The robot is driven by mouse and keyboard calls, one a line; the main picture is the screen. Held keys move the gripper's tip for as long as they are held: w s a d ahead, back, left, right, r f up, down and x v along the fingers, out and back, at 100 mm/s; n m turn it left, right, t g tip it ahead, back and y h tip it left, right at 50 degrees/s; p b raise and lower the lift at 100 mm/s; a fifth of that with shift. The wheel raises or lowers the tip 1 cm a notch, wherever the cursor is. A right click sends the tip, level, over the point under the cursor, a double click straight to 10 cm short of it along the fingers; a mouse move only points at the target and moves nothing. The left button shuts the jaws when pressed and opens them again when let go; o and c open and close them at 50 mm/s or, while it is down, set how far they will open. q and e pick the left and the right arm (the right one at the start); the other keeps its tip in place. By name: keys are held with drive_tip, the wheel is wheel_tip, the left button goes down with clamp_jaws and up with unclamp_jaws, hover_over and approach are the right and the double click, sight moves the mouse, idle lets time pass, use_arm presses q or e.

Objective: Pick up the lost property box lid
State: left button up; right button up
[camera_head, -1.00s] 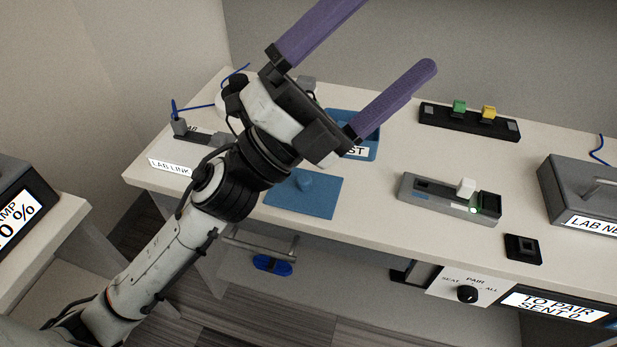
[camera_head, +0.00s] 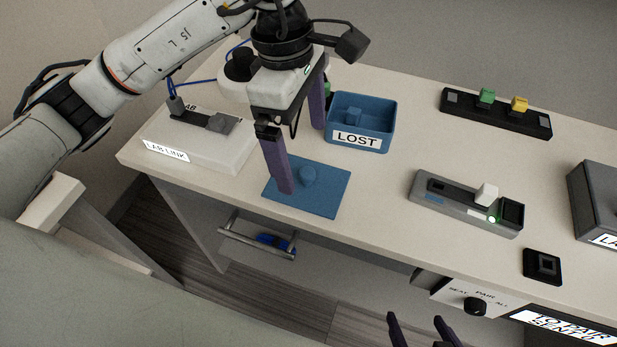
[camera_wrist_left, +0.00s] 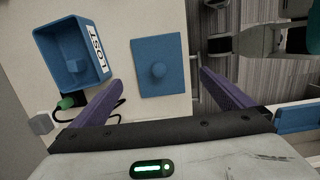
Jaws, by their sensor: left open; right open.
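The lid (camera_head: 322,196) is a flat blue plate with a round knob (camera_head: 308,174), lying on the table near its front edge. The blue open box labelled LOST (camera_head: 378,143) stands behind it and holds a small blue block. My left gripper (camera_head: 300,158) points down, open, with one purple finger over the lid's left part and the other farther back near the box. In the left wrist view the lid (camera_wrist_left: 173,81) lies ahead between the open fingers, apart from them. My right gripper (camera_head: 422,330) shows only its open fingertips at the bottom edge.
A white LAB LINK unit (camera_head: 205,150) with a blue cable stands left of the lid. A grey device with a white block (camera_head: 455,205) lies to the right, and a black rack with green and yellow blocks (camera_head: 490,113) at the back.

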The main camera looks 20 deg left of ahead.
sight(307, 172)
use_arm(q)
drive_tip(key=f, duration=0.8)
drive_tip(key=shift+w+d, duration=0.1)
drive_tip(key=shift+d, duration=0.3)
drive_tip(key=c, duration=1)
